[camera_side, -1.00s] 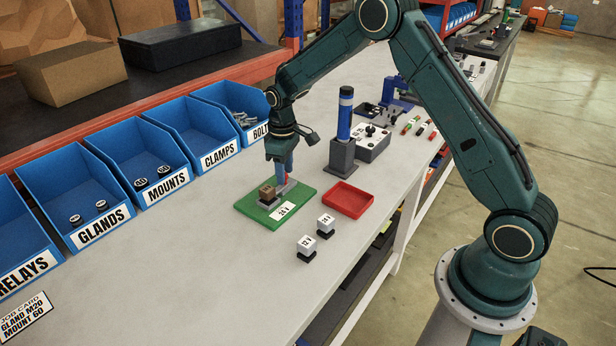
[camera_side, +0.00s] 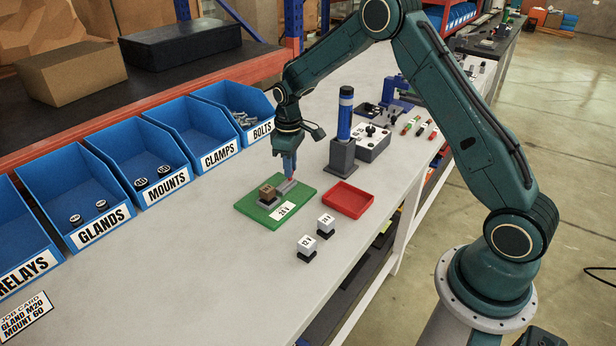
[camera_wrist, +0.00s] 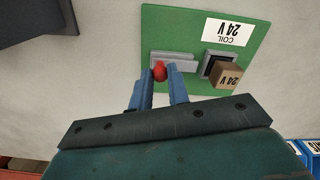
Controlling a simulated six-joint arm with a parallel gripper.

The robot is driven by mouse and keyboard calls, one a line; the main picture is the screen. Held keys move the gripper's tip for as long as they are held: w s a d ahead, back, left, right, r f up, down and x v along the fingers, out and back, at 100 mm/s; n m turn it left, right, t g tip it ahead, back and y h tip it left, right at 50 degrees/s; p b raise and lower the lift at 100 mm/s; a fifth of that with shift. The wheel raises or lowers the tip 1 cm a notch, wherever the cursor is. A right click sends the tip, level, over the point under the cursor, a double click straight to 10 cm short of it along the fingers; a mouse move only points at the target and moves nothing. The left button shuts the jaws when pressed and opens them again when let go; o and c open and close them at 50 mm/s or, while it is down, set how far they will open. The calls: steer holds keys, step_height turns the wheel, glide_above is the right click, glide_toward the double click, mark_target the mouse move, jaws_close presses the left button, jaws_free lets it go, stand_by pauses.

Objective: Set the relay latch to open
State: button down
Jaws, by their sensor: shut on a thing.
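The green board (camera_side: 262,216) lies flat on the bench and carries a white 24 V label (camera_side: 283,210). The brown relay block (camera_side: 267,192), marked 24 V, sits on it and also shows in the wrist view (camera_wrist: 227,75), by a dark socket. The latch has a grey bar (camera_wrist: 178,57) beside the socket and a red handle (camera_wrist: 160,71). My gripper (camera_side: 291,180) points down over the board's far side. In the wrist view its two blue fingers (camera_wrist: 160,77) stand on either side of the red handle, shut on it. The fingers partly hide the handle in the side view.
A red tray (camera_side: 348,200) lies right of the board, and two white-topped relays (camera_side: 316,237) stand in front. A light tower (camera_side: 344,125) in a grey base stands behind, near a grey control box (camera_side: 371,142). Blue bins (camera_side: 150,165) line the left.

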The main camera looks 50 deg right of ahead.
steer(key=c, duration=1.3)
jaws_free()
steer(key=shift+d, duration=0.35)
steer(key=shift+c, duration=0.2)
steer(key=shift+a, duration=0.1)
steer(key=shift+r, duration=0.15)
step_height(320, 180, up, 14)
steer(key=shift+f, duration=0.2)
steer(key=shift+r, duration=0.1)
